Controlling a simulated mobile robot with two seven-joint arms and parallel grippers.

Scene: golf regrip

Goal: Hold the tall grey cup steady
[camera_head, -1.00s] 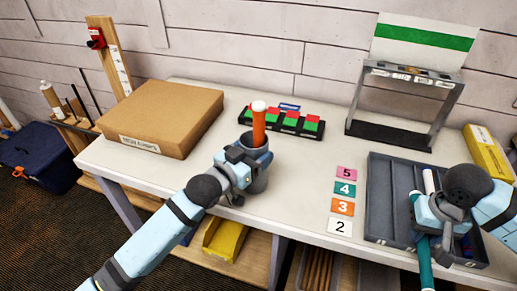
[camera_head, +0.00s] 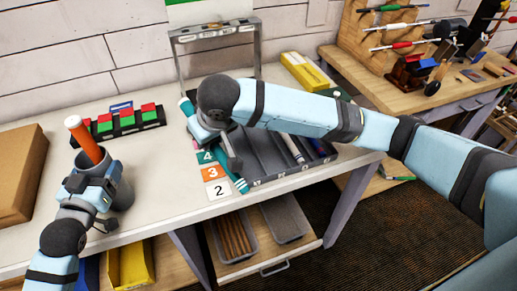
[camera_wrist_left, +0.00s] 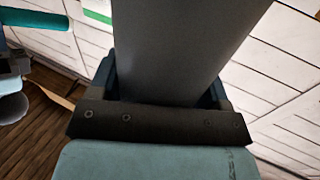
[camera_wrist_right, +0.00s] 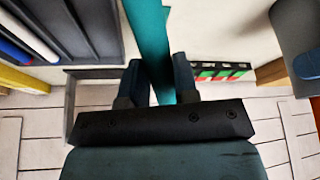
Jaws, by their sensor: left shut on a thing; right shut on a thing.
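The tall grey cup (camera_head: 121,190) stands upright on the white table at the left of the head view. An orange grip with a white end (camera_head: 84,140) leans out of it to the left. My left gripper (camera_head: 98,186) is shut on the cup's side; the cup fills the middle of the left wrist view (camera_wrist_left: 185,45). My right gripper (camera_head: 212,130) is shut on a teal grip (camera_head: 236,180), which it holds above the table beside the grey tray. The teal grip also runs between the fingers in the right wrist view (camera_wrist_right: 150,45).
A grey compartment tray (camera_head: 265,160) holds a white grip. Number cards (camera_head: 213,173) lie left of it, partly hidden by the right gripper. A black rack with red and green blocks (camera_head: 125,125) stands behind the cup. A cardboard box (camera_head: 18,175) is at the left.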

